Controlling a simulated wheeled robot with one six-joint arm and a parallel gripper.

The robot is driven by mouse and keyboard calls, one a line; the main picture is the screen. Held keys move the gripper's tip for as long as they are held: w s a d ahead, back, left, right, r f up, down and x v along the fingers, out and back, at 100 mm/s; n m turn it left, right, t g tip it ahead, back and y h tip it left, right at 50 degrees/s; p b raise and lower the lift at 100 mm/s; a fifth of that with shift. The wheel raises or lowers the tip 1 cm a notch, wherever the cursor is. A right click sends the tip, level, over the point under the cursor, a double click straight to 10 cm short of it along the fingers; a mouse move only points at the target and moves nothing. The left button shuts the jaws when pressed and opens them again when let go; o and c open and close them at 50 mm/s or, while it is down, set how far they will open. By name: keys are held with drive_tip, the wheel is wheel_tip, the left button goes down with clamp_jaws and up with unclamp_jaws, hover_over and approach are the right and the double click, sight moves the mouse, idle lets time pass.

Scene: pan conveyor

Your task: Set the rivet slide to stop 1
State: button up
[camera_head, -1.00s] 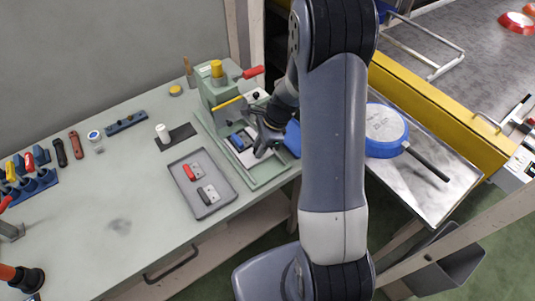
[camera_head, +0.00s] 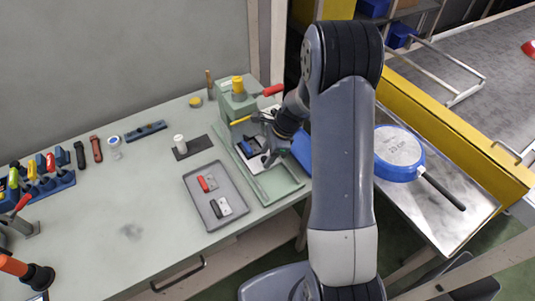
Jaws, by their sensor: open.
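The green riveting press (camera_head: 237,107) stands at the right end of the bench, with a yellow cap (camera_head: 238,85) and a red-handled lever (camera_head: 273,90). In front of it is a pale green base tray (camera_head: 280,186). A light slide plate with a blue block (camera_head: 248,148) lies in this base, below a yellow bar (camera_head: 240,121). My gripper (camera_head: 265,155) is open over the right side of the slide, pointing down and partly hiding it. I cannot tell if it touches. The stop marks are too small to read.
A grey tray (camera_head: 238,213) with a red and a dark-handled part lies left of the base. A white cylinder (camera_head: 179,141) stands on a dark mat behind it. A blue pan (camera_head: 391,169) lies on the metal table at right. The bench's left middle is clear.

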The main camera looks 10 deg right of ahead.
drive_tip(key=shift+r, duration=0.1)
drive_tip(key=b+v, duration=0.1)
drive_tip(key=v, duration=0.9)
drive_tip(key=shift+r, duration=0.3)
drive_tip(key=shift+d, duration=0.1)
drive_tip(key=shift+c, duration=0.2)
